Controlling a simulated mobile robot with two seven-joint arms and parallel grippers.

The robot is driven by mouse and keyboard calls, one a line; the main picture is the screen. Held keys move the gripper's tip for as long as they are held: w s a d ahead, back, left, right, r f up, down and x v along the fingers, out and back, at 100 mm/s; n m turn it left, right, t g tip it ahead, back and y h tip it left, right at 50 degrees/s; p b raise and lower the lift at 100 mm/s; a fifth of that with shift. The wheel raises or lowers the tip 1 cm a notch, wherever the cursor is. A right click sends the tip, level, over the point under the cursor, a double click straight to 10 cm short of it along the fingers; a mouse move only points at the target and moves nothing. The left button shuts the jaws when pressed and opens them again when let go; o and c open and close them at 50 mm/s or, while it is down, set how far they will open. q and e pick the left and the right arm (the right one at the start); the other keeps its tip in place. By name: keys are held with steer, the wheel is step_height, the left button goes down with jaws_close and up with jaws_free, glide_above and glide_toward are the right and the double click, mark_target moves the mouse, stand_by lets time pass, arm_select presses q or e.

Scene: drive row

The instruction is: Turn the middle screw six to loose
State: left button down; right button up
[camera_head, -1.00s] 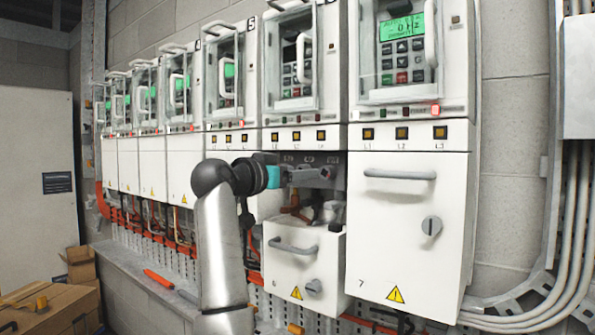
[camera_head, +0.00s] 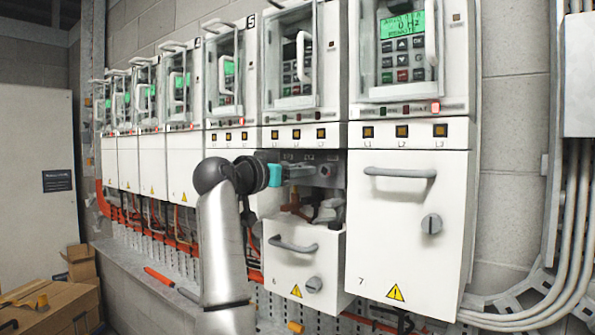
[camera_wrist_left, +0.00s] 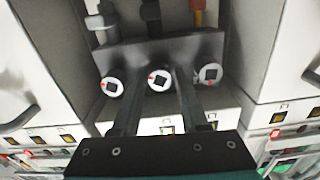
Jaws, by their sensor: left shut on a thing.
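Drive six has its lower cover (camera_head: 303,262) down, which bares a dark grey terminal block (camera_head: 335,160). In the left wrist view the block (camera_wrist_left: 130,52) carries three round white screw heads with dark square centres and red marks. The middle screw (camera_wrist_left: 159,79) is between the two fingers of my left gripper (camera_wrist_left: 160,90), which is shut on it. The left-hand screw (camera_wrist_left: 111,87) and the right-hand screw (camera_wrist_left: 209,74) are outside the fingers. In the head view my left gripper (camera_head: 312,171) reaches into the opening from the left and partly hides the screws. My right gripper is not in view.
Closed drive seven (camera_head: 405,235) stands directly right, with a protruding handle (camera_head: 400,172). More closed drives line the wall to the left. Cables (camera_wrist_left: 152,15) run from the block. Cardboard boxes (camera_head: 55,305) are at lower left.

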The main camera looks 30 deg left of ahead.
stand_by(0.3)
arm_select(q)
steer(key=shift+n+p, duration=11.3)
steer(key=shift+p, duration=0.6)
steer(key=c, duration=0.5)
jaws_free()
